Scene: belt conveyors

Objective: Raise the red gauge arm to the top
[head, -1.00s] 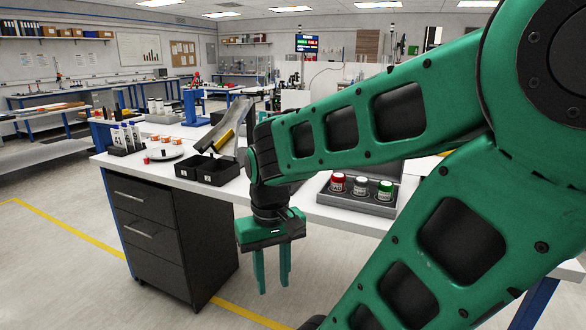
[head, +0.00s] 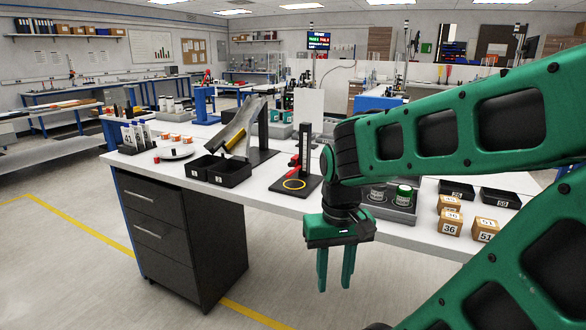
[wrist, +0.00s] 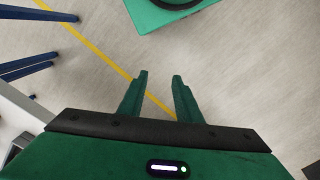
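The gauge stand (head: 304,152) is a black upright post with a pale scale, standing on a black base with a yellow ring on the white table. The small red gauge arm (head: 294,161) sticks out to the left of the post, low on it; its details are too small to tell. My gripper (head: 335,286) hangs in front of the table's front edge, lower in the picture and right of the gauge, pointing down. It is apart from the gauge. In the wrist view my gripper (wrist: 161,75) has its two fingers spread with only floor between them.
To the right, partly behind my arm, is a tray with capped jars (head: 403,194), then numbered brown boxes (head: 451,222) and black trays (head: 497,198). Floor before the table is clear.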

